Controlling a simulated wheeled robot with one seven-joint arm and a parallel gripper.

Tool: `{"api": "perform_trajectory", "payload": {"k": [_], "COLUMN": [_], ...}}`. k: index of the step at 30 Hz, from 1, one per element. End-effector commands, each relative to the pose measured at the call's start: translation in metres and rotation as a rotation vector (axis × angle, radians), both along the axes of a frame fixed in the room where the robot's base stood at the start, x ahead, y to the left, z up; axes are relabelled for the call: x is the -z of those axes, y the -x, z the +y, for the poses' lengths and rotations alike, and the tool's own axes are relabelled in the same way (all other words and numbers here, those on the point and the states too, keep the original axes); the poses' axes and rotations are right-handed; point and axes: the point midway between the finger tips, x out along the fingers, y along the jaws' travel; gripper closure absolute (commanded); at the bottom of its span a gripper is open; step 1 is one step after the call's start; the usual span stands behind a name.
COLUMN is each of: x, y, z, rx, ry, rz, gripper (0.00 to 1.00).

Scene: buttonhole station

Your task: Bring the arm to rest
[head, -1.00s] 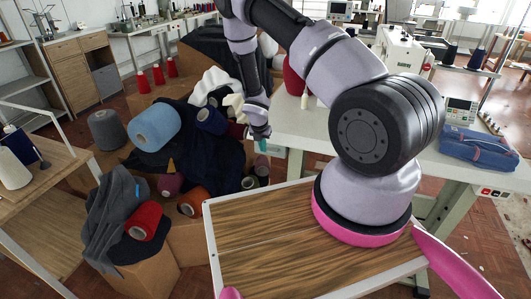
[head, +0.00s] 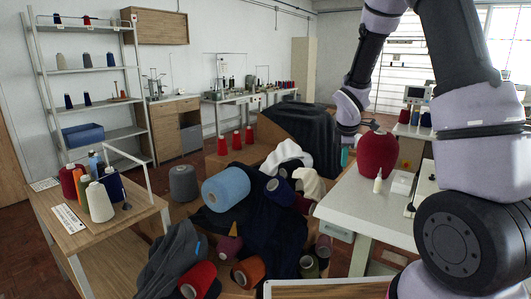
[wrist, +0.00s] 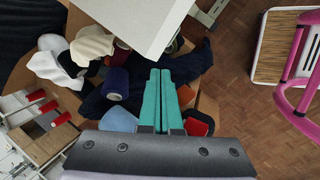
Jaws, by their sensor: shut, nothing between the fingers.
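My gripper (wrist: 160,80) shows in the wrist view as two teal fingers pressed together with nothing between them. In the head view only a bit of teal at my gripper (head: 344,157) shows, below the lilac and black wrist. It hangs in the air, seen just left of the red yarn cone (head: 377,154) on the white table (head: 355,205). The arm is bent, with its upper links running out of the top of the head view.
The white table's corner (wrist: 150,25) shows close to the fingers in the wrist view. A heap of cones and dark cloth (head: 255,215) lies left of the table. A small white bottle (head: 378,181) stands by the red cone. A wooden table (head: 95,225) with cones stands at left.

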Motion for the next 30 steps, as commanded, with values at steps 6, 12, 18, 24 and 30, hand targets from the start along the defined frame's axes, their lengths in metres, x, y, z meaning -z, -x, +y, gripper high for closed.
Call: {"api": "perform_trajectory", "payload": {"k": [6, 12, 18, 24, 30], "x": [-0.099, -0.166, -0.216, -0.242, -0.25], "y": [0.051, 0.112, 0.18, 0.242, 0.272], "z": [-0.007, -0.007, 0.001, 0.015, 0.025], "rx": [0.429, 0.79, 1.117, 1.378, 1.505], "ry": [-0.231, -0.462, -0.707, -0.922, -1.032], "rz": [-0.103, -0.162, -0.187, -0.175, -0.15], "gripper": [1.0, 1.0, 1.0, 1.0, 1.0]}}
